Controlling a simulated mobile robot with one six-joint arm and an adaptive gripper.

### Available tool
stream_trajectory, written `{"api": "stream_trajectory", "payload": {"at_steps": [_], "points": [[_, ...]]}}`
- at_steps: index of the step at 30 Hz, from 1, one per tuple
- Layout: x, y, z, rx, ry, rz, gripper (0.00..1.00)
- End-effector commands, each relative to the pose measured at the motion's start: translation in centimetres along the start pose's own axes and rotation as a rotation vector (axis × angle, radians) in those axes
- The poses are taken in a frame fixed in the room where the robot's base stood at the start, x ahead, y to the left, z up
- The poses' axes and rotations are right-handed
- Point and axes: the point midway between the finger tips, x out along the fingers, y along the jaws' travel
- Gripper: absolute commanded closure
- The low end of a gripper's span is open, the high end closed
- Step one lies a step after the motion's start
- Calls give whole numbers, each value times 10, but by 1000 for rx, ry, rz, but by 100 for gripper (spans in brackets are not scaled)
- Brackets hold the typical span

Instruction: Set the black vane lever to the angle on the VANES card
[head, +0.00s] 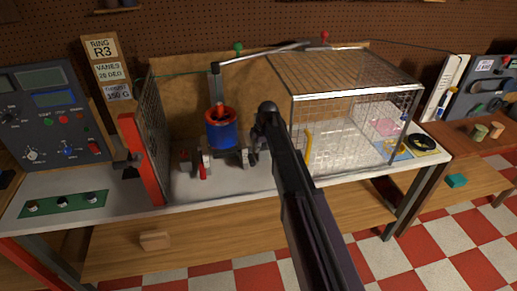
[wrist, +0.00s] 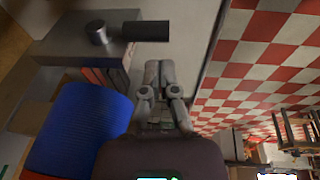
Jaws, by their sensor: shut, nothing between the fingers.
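The black vane lever (wrist: 146,31) shows in the wrist view, sticking out to the right from a silver hub on a grey block (wrist: 62,48). My gripper (wrist: 160,68) is shut and empty, just below the lever in that picture, apart from it. In the head view my gripper (head: 254,157) is low, right of the blue drum with the red ring (head: 221,135); I cannot make out the lever there. The drum's blue side (wrist: 85,125) fills the lower left of the wrist view. The VANES card (head: 108,72) hangs on the left board; its small number looks like 25 DEG.
A wire mesh cage (head: 345,80) stands right of my arm, and a mesh screen with a red post (head: 141,160) stands left of the drum. A small red handle (head: 202,172) is in front of the drum. The white bench top (head: 235,185) is clear at its front edge.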

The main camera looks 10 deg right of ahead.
Motion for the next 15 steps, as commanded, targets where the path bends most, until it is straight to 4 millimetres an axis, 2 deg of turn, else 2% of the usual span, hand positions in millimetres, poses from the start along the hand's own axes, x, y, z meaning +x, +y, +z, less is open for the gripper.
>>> {"api": "stream_trajectory", "payload": {"at_steps": [1, 15], "points": [[8, 0, 1, 0, 0, 0, 100], [45, 0, 0, 0, -1, 0, 100]]}}
